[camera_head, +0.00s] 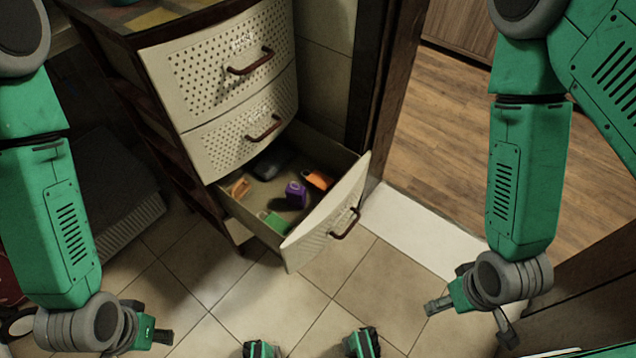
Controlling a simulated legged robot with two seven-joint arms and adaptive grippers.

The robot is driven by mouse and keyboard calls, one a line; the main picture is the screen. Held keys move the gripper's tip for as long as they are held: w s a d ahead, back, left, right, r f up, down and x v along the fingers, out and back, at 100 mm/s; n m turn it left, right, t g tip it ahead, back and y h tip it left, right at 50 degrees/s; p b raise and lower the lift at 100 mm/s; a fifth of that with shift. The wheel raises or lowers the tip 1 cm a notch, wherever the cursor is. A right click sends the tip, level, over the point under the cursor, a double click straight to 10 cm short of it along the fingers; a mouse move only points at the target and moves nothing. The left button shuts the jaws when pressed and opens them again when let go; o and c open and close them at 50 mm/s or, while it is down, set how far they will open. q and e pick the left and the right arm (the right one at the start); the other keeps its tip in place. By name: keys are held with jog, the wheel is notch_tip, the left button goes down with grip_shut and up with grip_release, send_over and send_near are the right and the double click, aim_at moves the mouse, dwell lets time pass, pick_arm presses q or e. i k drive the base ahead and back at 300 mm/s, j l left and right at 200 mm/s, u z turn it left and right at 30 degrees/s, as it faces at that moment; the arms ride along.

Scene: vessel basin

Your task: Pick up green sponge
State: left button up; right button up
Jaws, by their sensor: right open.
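The green sponge (274,222) lies in the open bottom drawer (326,222), close to its front left. It is small in view and nothing grips it. My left gripper (160,337) is at the lower left, below and left of the drawer, apart from it. Its fingers are seen edge-on, so its opening is unclear. My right gripper (466,322) is at the lower right with its fingers spread, empty, well to the right of the drawer.
The drawer also holds a purple item (296,194), orange items (319,179) and a dark object (272,163). Two closed drawers (225,70) are above it. A dark door frame (388,90) stands right of the cabinet. Tiled floor (290,290) lies clear in front.

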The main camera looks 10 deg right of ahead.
aim_at(276, 221)
jog(key=i+l+u, duration=0.25)
jog(key=l+u, duration=0.25)
jog(key=l, duration=0.15)
jog(key=i+l+u, duration=0.2)
jog(key=l, duration=0.2)
jog(key=l+u, duration=0.25)
jog(key=l, duration=0.15)
